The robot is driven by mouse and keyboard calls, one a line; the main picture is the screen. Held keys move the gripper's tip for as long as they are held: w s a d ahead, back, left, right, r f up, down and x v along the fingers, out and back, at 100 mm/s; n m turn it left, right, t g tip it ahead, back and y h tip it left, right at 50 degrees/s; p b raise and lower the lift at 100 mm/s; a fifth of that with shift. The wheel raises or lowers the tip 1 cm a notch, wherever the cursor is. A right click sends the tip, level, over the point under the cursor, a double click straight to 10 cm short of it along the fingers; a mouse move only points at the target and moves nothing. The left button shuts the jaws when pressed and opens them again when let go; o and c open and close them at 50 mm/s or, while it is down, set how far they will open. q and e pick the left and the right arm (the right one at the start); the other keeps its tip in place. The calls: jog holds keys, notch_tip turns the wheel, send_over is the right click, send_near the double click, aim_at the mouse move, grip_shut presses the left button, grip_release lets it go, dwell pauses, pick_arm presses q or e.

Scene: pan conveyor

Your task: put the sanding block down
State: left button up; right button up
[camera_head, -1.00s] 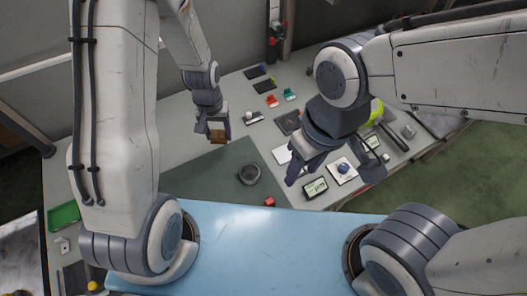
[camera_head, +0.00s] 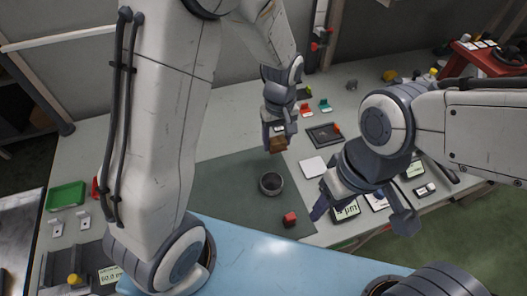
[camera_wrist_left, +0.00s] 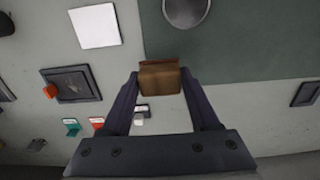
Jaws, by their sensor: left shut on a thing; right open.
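The sanding block is a small brown block (camera_head: 277,144) with a reddish face. My left gripper (camera_head: 275,135) is shut on it, near the far edge of the dark green mat (camera_head: 225,180). In the left wrist view the block (camera_wrist_left: 160,79) sits between both fingertips (camera_wrist_left: 160,90) and overlaps the mat's edge in the picture. I cannot tell how high it is over the table. My right gripper (camera_head: 361,208) is open and empty above the right part of the table, over displays and pads.
A round grey bowl (camera_head: 271,184) and a red cube (camera_head: 290,218) are on the mat. A white square (camera_head: 313,166) and a dark square tray (camera_head: 325,134) lie to the right of the block. A green tray (camera_head: 66,196) is far left. The mat's left part looks clear.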

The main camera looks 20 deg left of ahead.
aim_at(264, 159)
pick_arm(q)
jog(key=a+f, duration=0.2)
jog(key=a, duration=0.1)
jog(key=shift+s+a, duration=0.2)
jog(key=shift+a, duration=0.05)
jog(key=shift+f, duration=2.1)
jog(key=shift+f, duration=0.1)
jog(key=o, duration=1.5)
jog(key=shift+c, duration=0.2)
notch_tip(264, 159, up, 12)
jog(key=s+d+r+m, duration=0.2)
jog(key=s+m, duration=0.2)
jog(key=s, duration=0.2)
jog(key=s+d+r+m, duration=0.1)
jog(key=s+d+m, duration=0.2)
jog(key=s+m, duration=0.2)
jog(key=s+d+r+m+h, duration=0.1)
jog(key=s+d+r+m, duration=0.1)
jog(key=s+m, duration=0.3)
jog(key=s, duration=0.4)
jog(key=shift+d+r, duration=0.3)
jog(key=shift+d, duration=0.1)
